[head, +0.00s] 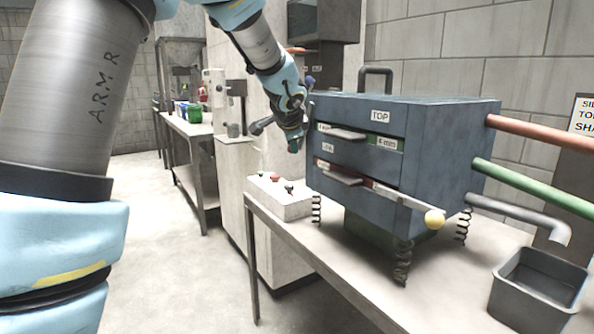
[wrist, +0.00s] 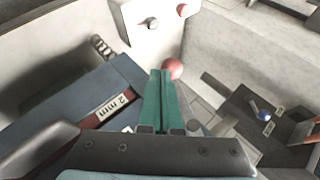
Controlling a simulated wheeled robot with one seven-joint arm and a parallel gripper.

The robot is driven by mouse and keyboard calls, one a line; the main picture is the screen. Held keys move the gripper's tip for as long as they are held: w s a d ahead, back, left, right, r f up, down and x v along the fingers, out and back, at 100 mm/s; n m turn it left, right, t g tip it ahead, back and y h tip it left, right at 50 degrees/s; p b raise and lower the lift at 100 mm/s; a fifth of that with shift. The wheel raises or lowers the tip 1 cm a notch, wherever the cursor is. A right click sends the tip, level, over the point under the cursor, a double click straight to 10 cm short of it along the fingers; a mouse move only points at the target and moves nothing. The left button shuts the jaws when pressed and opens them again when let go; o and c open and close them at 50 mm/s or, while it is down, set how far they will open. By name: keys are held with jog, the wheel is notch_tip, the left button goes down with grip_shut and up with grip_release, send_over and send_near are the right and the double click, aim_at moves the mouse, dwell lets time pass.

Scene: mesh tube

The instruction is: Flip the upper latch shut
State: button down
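The blue box marked TOP (head: 445,130) stands on coil springs on the bench, with an upper slot labelled 4 mm and a lower one labelled 2 mm. A pale bar ending in a yellow ball (head: 434,219) slants across the lower front. I cannot clearly make out the upper latch; a small dark bluish knob (head: 310,80) shows by the box's upper left corner, partly behind my wrist. My gripper (head: 293,142) is left of the box front, apart from it. Its green fingers (wrist: 163,75) are together, apparently empty. A reddish ball (wrist: 172,69) shows just beyond their tips.
A white control box (head: 280,197) with a red button sits below my gripper at the bench's left end. Coloured pipes (head: 530,185) leave the box's right side. A grey bin (head: 540,285) stands at front right. Open floor lies left of the bench.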

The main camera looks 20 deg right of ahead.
jog(key=shift+w+a+r+m+t+h+b, duration=0.15)
jog(key=shift+w+r+m+t+b, duration=1)
jog(key=shift+b, duration=5.25)
jog(key=shift+w+a+f+t+h+b, duration=0.3)
jog(key=shift+t+b, duration=1.6)
jog(key=shift+b, duration=4.5)
jog(key=shift+w+a+r+m+t+y+b, duration=0.1)
jog(key=shift+w+r+m+t+b, duration=0.8)
jog(key=shift+b, duration=5.5)
jog(key=shift+w+f+n+t, duration=0.25)
jog(key=shift+f+t, duration=0.3)
jog(key=shift+t, duration=0.1)
jog(key=shift+w, duration=0.1)
